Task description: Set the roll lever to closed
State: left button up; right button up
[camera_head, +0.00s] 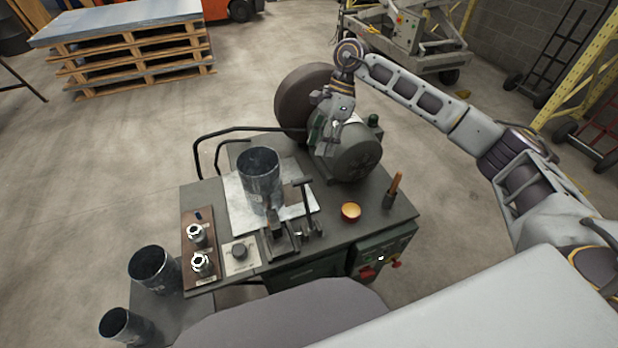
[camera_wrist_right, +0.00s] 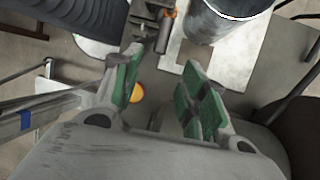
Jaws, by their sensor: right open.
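A small forming device (camera_head: 283,238) with dark upright parts stands at the front of the workbench. A T-topped lever (camera_head: 307,196) rises at its right side and looks like the roll lever; its exact setting is hard to tell. The device also shows at the top of the right wrist view (camera_wrist_right: 150,22), beyond my fingertips. A dark metal duct cylinder (camera_head: 260,178) stands upright behind the device. My right gripper (camera_head: 331,142) hangs over the bench near the motor, behind and right of the lever. Its green-padded fingers (camera_wrist_right: 160,82) are apart and empty. My left gripper is out of view.
A large motor (camera_head: 350,152) and dark wheel (camera_head: 300,97) fill the bench's back. A knob panel (camera_head: 240,255) is front left. Two cylinders stand low at left.

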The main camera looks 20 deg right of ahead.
aim_at(309, 176)
jog(key=p+x, duration=0.1)
jog(key=x, duration=0.8)
jog(key=shift+s+a+f, duration=0.15)
jog(key=shift+f, duration=0.2)
jog(key=shift+p+x, duration=0.35)
jog(key=shift+x, duration=0.7)
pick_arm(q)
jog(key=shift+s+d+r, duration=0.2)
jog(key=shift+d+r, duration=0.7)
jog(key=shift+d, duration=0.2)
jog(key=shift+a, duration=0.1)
pick_arm(e)
grip_shut()
